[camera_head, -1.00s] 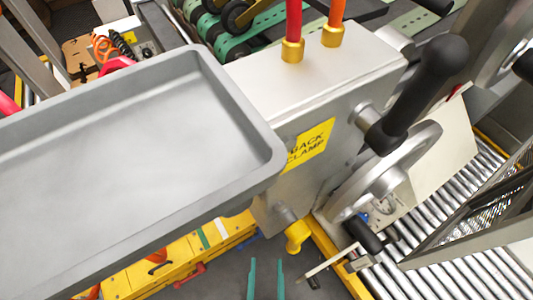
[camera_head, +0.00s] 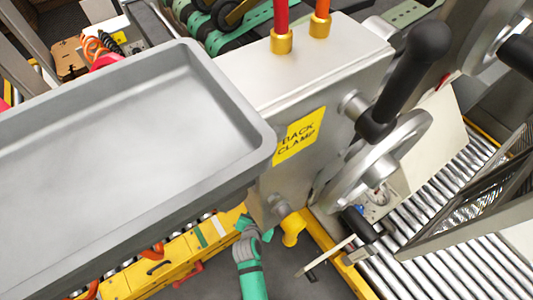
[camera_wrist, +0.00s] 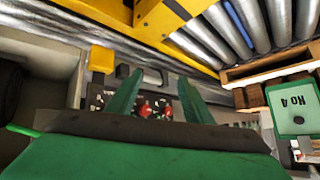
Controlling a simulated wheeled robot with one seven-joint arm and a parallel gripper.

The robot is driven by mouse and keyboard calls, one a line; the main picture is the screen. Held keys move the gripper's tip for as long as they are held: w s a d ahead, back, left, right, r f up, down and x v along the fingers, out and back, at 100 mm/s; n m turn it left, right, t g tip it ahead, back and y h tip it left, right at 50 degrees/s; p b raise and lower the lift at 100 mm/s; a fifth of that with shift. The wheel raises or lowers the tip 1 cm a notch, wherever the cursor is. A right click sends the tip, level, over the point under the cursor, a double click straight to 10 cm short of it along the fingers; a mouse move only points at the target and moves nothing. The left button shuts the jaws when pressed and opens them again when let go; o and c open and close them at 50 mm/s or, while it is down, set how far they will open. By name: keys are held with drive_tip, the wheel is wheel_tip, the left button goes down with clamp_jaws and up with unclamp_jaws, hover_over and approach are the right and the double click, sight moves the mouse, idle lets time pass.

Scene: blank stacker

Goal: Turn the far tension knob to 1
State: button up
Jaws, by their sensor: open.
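No knob can be singled out for sure as the far tension knob. My gripper (camera_head: 256,229) is teal and reaches up from the bottom, close to the lower end of the grey clamp box (camera_head: 330,115). In the wrist view my gripper (camera_wrist: 160,78) has its two green fingers apart, with nothing seen held between them. Beyond and between the fingers is a dark panel with white marks and small red parts (camera_wrist: 150,108). A yellow fitting (camera_head: 292,229) projects under the clamp box, just right of my gripper. Any dial numbers are unreadable.
A big grey tray (camera_head: 120,130) overhangs the left. A black-handled crank wheel (camera_head: 378,160) stands right of the clamp box. A roller conveyor (camera_head: 440,210) lies at lower right. Yellow frame rails (camera_wrist: 130,38) and a grey wall close in around my gripper in the wrist view.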

drive_tip(key=w+a+r+m+g+h, duration=0.25)
drive_tip(key=w+r+m, duration=0.2)
drive_tip(key=w, duration=0.55)
drive_tip(key=w+a+r+m+g+h, duration=0.1)
drive_tip(key=w+r+m+h, duration=0.3)
drive_tip(key=w, duration=0.7)
drive_tip(key=w+d+f+n+y, duration=0.1)
drive_tip(key=w+d+f, duration=0.4)
drive_tip(key=d+f, duration=0.1)
drive_tip(key=shift+f, duration=0.2)
drive_tip(key=shift+s+y, duration=0.1)
drive_tip(key=shift+y, duration=0.15)
drive_tip(key=c, duration=1.1)
